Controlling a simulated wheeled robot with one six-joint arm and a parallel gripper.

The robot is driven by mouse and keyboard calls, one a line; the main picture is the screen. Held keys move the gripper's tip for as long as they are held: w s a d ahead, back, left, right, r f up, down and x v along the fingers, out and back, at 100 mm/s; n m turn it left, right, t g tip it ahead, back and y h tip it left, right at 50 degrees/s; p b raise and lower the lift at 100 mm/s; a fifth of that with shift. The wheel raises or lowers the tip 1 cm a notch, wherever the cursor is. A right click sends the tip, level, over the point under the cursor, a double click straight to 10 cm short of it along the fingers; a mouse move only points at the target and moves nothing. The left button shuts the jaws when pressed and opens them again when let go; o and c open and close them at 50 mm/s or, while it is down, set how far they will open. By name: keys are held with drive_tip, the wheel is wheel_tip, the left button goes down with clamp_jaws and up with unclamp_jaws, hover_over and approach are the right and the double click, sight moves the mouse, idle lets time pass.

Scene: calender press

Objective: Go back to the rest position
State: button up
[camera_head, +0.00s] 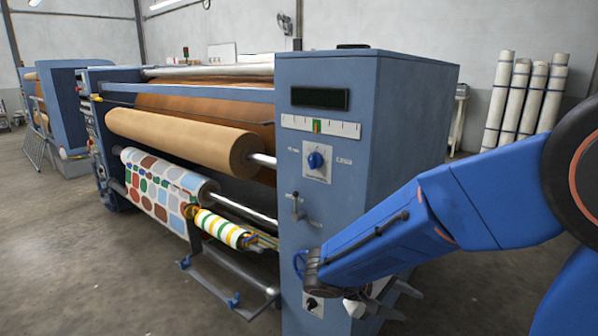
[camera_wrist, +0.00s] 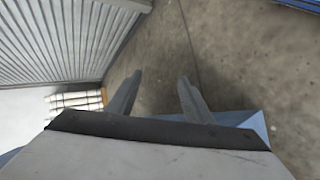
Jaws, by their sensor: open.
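My gripper (camera_head: 408,303) is low in front of the right side of the blue press cabinet (camera_head: 415,120), near the bottom of the head view. Its two grey fingers point to the right and stand apart, with nothing between them. In the wrist view my gripper (camera_wrist: 160,77) is open over bare concrete floor. My blue arm reaches in from the right and covers the lower part of the cabinet's side.
A brown roll (camera_head: 175,138) and a patterned roll (camera_head: 160,190) sit left. White rolls (camera_head: 518,100) lean behind. Floor (camera_head: 90,270) is clear left.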

drive_tip(key=s+d+r+m+t+y, duration=0.1)
drive_tip(key=s+r+y, duration=0.2)
drive_tip(key=s+y, duration=0.2)
drive_tip(key=s+d+r+m+t+y, duration=0.1)
drive_tip(key=s+r+y, duration=0.3)
drive_tip(key=s, duration=0.8)
drive_tip(key=shift+s+d+r+m+y, duration=0.2)
drive_tip(key=shift+d+m+y, duration=0.4)
drive_tip(key=shift+y, duration=0.4)
drive_tip(key=shift+d, duration=0.1)
